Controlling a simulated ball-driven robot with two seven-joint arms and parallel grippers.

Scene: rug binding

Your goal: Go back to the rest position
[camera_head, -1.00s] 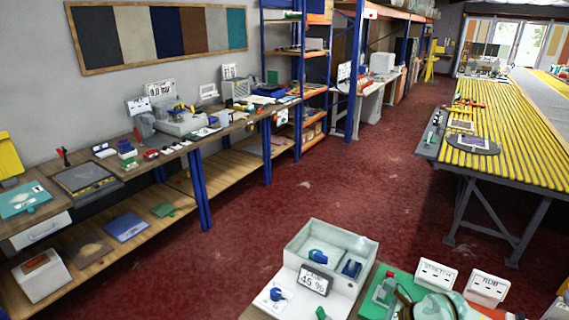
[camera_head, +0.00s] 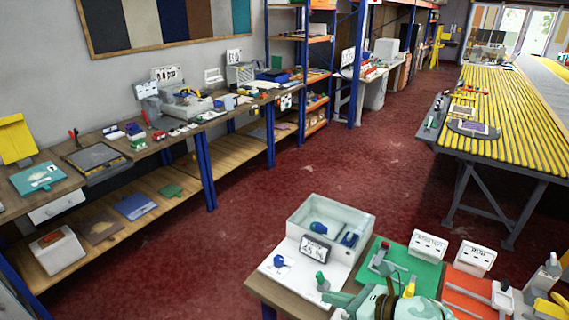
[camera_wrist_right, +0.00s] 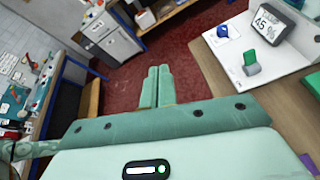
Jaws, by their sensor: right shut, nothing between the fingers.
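My right gripper (camera_head: 338,299) shows at the bottom of the head view, pale green, low over the front of the workbench beside the white panel. In the right wrist view its two fingers (camera_wrist_right: 157,86) lie side by side, shut and empty, with red floor beyond them. Nothing touches the fingertips there. My left gripper is in neither view.
The bench holds a pale bin (camera_head: 300,222) with blue parts, a "45 %" display (camera_head: 314,248), a green mat (camera_head: 425,270) and an orange mat (camera_head: 470,292). A long wooden bench (camera_head: 235,160) lines the left wall. A yellow-slatted table (camera_head: 500,110) stands right. Red floor between is clear.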

